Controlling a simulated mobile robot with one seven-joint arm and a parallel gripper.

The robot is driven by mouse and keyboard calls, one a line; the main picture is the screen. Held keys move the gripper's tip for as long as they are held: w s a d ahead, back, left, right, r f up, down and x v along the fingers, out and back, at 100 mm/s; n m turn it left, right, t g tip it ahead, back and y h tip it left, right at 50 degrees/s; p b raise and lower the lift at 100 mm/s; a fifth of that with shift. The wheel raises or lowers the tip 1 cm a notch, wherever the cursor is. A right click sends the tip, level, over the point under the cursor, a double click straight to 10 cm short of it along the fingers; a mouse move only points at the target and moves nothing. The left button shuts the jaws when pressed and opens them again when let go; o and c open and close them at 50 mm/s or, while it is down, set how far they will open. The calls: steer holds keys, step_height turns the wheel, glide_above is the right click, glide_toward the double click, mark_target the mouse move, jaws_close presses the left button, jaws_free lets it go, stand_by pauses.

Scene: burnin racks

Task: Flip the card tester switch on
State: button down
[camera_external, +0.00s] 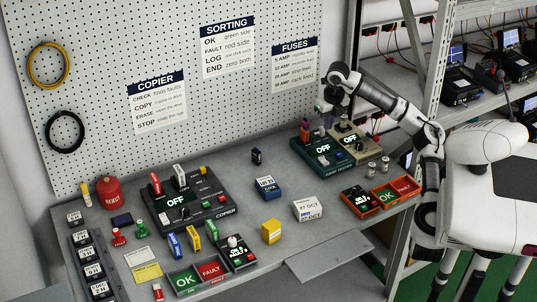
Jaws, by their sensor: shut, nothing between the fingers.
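Two devices with lit OFF displays stand side by side at the back right of the bench: a dark teal one (310,158) and a beige one (368,151). An orange and purple upright piece (304,130) stands at the back of the teal device. My gripper (321,119) is shut and empty, pointing down above the back of the teal device. Its fingertips are small, and I cannot tell whether they touch anything. The switch is not clearly visible.
A black copier (216,214), also showing OFF, stands left on the bench. A blue box (266,188), white date block (307,209) and yellow block (271,232) stand mid-bench. The pegboard (110,50) rises behind.

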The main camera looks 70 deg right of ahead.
mark_target(322, 157)
steer(key=shift+d, duration=0.1)
steer(key=f, duration=0.4)
steer(key=w+f+p, duration=0.1)
steer(key=f, duration=0.4)
steer(key=d+f+p, duration=0.1)
steer(key=f, duration=0.3)
steer(key=shift+w+d+f, duration=0.1)
steer(key=shift+w+f, duration=0.05)
steer(key=shift+f, duration=0.25)
steer(key=shift+w+d+f+b, duration=0.1)
steer(key=shift+d+f+b, duration=0.05)
steer(key=shift+f+b, duration=0.45)
steer(key=shift+r, duration=0.25)
